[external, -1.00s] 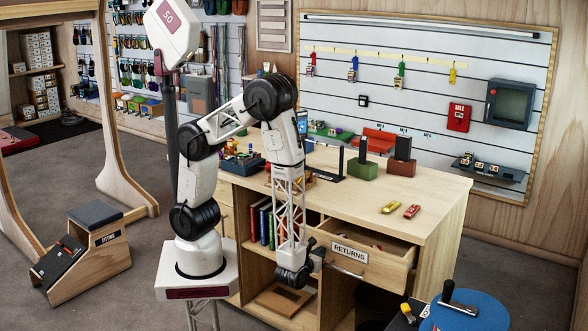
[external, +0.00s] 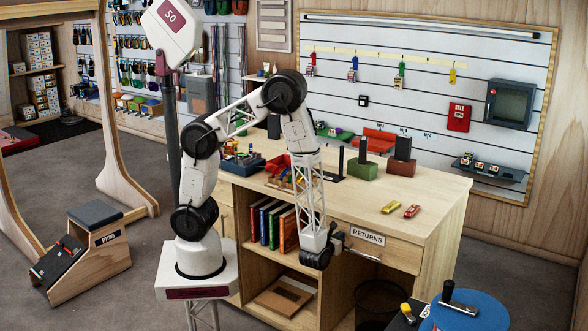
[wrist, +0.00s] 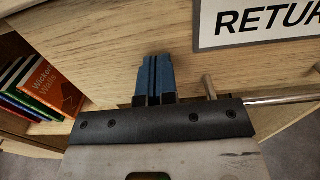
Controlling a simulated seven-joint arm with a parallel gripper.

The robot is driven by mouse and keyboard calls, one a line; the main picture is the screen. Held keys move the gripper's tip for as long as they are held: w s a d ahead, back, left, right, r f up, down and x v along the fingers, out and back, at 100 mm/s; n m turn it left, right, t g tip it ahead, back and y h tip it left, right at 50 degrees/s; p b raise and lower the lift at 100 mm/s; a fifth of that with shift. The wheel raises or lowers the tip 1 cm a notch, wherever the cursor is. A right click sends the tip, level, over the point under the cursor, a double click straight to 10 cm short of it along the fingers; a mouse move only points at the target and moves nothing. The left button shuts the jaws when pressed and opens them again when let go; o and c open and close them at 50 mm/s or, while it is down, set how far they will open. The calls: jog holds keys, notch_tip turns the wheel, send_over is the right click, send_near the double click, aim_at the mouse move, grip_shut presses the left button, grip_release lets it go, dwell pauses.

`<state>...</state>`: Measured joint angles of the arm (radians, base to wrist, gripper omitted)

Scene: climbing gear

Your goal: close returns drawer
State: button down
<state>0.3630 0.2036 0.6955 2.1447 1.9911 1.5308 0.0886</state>
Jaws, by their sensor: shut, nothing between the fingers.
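The returns drawer (external: 378,252) is at the front right of the wooden counter, with a white RETURNS label (external: 367,236) and a metal bar handle (external: 365,256). Its front looks flush with the counter, and no open inside shows. My gripper (external: 338,242) is at the left end of the drawer front. In the wrist view my gripper's blue fingers (wrist: 154,75) are together and empty, against or very near the wood, left of the label and of the handle (wrist: 280,97). Whether they touch cannot be told.
Books (external: 268,224) stand in the open shelf left of the drawer. A yellow and a red carabiner (external: 411,211) lie on the counter (external: 440,190). The floor at the front left is open.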

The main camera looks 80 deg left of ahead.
jog(key=shift+w+a, duration=0.45)
jog(key=shift+w, duration=0.05)
jog(key=shift+w+r, duration=0.1)
jog(key=shift+w, duration=0.05)
jog(key=v, duration=1.4)
jog(key=shift+s+d, duration=0.15)
jog(key=shift+s, duration=0.2)
dwell(0.4)
dwell(0.5)
